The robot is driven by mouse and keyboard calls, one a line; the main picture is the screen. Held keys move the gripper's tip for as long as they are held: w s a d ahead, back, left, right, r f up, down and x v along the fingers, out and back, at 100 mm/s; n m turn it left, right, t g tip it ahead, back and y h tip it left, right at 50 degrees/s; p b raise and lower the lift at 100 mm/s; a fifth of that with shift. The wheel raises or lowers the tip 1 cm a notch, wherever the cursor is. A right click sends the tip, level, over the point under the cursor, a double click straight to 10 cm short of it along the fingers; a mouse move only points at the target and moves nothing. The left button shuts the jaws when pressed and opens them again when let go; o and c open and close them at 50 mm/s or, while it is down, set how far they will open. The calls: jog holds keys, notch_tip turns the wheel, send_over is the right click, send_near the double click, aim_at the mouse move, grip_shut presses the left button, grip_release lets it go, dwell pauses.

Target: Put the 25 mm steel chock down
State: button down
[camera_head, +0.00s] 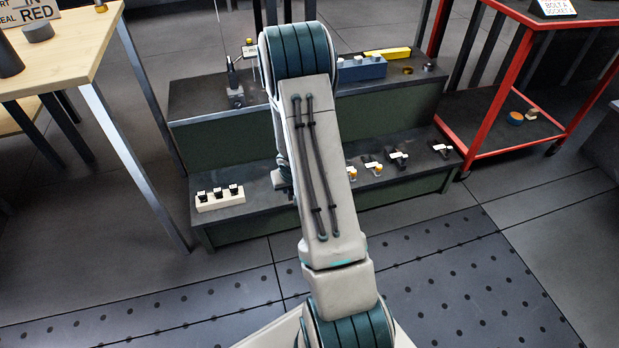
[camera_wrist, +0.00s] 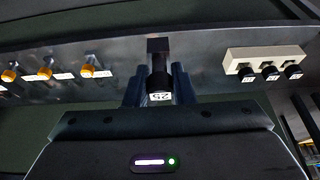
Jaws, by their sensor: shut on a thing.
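The steel chock (camera_wrist: 158,86) is a small dark block with a pale number, seemingly 25, on its near face. It shows in the wrist view between the fingers of my gripper (camera_wrist: 157,92), which is shut on it. A dark square part (camera_wrist: 158,46) shows just beyond the chock; I cannot tell whether it belongs to it. The held chock is over or near the grey lower shelf (camera_wrist: 205,74); whether it touches is unclear. In the head view my arm hides the chock and nearly all of the gripper.
A white rack (camera_head: 221,200) with three black labelled pieces stands on the lower step's left; it also shows in the wrist view (camera_wrist: 262,57). Several orange-tipped pieces with labels (camera_head: 373,168) sit to the right. The upper step carries a blue block (camera_head: 362,70) and a yellow one (camera_head: 388,54).

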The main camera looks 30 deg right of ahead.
jog(key=w+f, duration=0.2)
jog(key=w, duration=0.1)
jog(key=w+d+f+b, duration=0.1)
jog(key=w+f, duration=0.1)
jog(key=w, duration=0.2)
jog(key=w+f+b, duration=0.1)
jog(key=w+f, duration=0.1)
jog(key=w, duration=0.1)
jog(key=shift+w+d+f, duration=0.15)
jog(key=shift+w, duration=0.1)
jog(key=shift+f+b, duration=1.05)
jog(key=shift+f, duration=0.9)
jog(key=shift+f, duration=0.15)
jog(key=c, duration=1.2)
grip_release()
jog(key=shift+c, duration=0.2)
